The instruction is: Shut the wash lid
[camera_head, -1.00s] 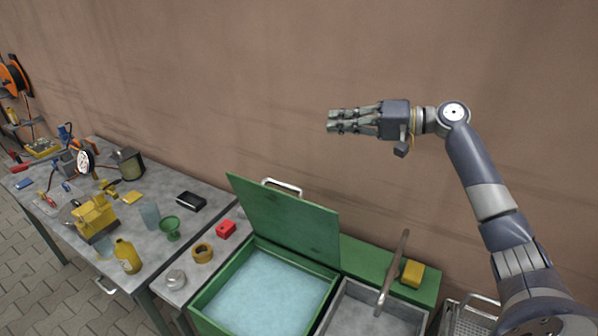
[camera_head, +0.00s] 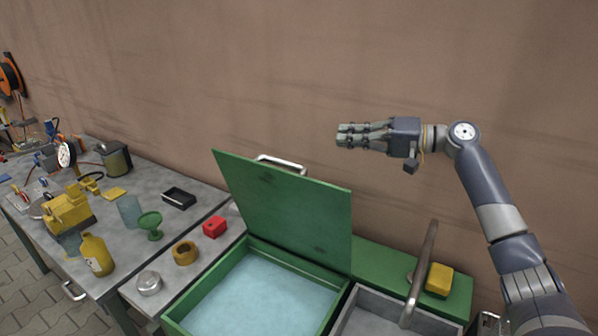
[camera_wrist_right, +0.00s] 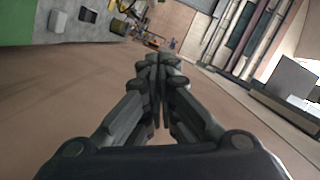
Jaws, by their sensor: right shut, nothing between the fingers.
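The green wash lid (camera_head: 285,210) stands open, tilted up at the back of the green wash tub (camera_head: 207,293), with a metal handle (camera_head: 281,164) along its top edge. Pale blue liquid (camera_head: 265,300) shows in the tub. My right gripper (camera_head: 342,135) is shut and empty, in the air above and right of the lid, apart from it, with its fingers pointing left. In the right wrist view its fingers (camera_wrist_right: 158,72) are together with nothing between them. A green surface at the upper left of that view may be the lid; I cannot be sure. My left gripper is not in view.
A grey sink (camera_head: 375,322) with a tall tap (camera_head: 423,265) and a yellow sponge-like block (camera_head: 439,280) is right of the tub. A grey bench (camera_head: 150,185) with several tools, a yellow bottle (camera_head: 96,255) and a red box (camera_head: 215,227) is at left. A brown wall stands behind.

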